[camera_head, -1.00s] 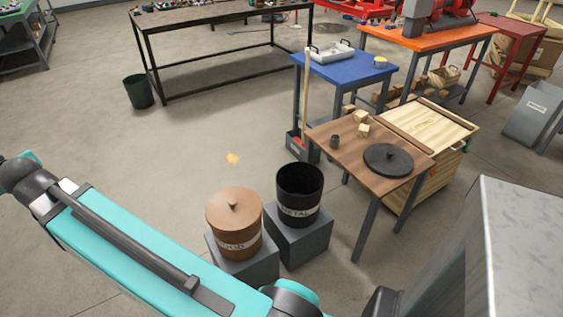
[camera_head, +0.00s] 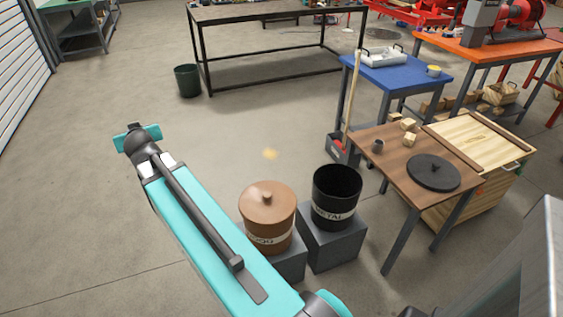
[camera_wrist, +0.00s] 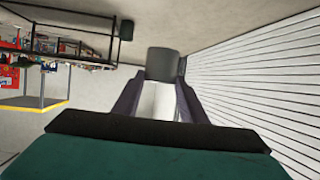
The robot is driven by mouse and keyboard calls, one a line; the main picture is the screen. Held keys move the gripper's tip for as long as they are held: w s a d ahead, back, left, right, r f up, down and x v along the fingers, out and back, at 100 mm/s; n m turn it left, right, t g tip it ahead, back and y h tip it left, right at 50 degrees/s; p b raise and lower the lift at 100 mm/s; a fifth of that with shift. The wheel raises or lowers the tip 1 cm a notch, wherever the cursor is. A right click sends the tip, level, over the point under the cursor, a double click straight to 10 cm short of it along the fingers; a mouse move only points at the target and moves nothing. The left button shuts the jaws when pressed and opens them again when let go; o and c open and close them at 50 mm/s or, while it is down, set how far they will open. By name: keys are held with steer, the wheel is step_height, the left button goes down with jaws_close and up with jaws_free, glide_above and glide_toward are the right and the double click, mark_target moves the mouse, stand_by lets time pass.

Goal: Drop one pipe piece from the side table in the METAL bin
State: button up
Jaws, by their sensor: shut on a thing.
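In the wrist view my gripper (camera_wrist: 160,100) is shut on a dark grey pipe piece (camera_wrist: 162,65), held at its fingertips.
A brown lidded bin (camera_head: 267,215), apparently marked WOOD, stands left of the METAL bin. A black round lid (camera_head: 433,172) and wooden blocks (camera_head: 409,125) are on the side table. A blue table (camera_head: 400,75) stands behind. Floor at the left is clear.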

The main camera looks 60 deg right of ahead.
steer(key=s+d+f+m+g+h+b, duration=0.25)
steer(key=s+d+f, duration=0.25)
steer(key=d, duration=0.6)
steer(key=s+d+f+m+g+h+b, duration=0.1)
steer(key=s+d+f+m+g+h, duration=0.15)
steer(key=s+d+f, duration=0.6)
steer(key=s+d+f+m+g+h+b, duration=0.2)
steer(key=s+d+m, duration=0.1)
steer(key=d, duration=1.1)
steer(key=s+d+f+m+g+b, duration=0.1)
steer(key=s+d+f+m+g, duration=0.1)
steer(key=s+d, duration=0.5)
steer(key=s+d+f+m+g+b, duration=0.2)
steer(key=s+d+f, duration=0.5)
steer(key=s, duration=0.7)
steer(key=s+d+f+m+g+b, duration=0.2)
steer(key=s+d+f+m+g, duration=0.2)
steer(key=s+d, duration=0.4)
steer(key=shift+s+f+g+h, duration=0.2)
steer(key=shift+s+g+h, duration=0.2)
steer(key=shift+s, duration=0.85)
steer(key=shift+f, duration=0.1)
steer(key=shift+f, duration=2.9)
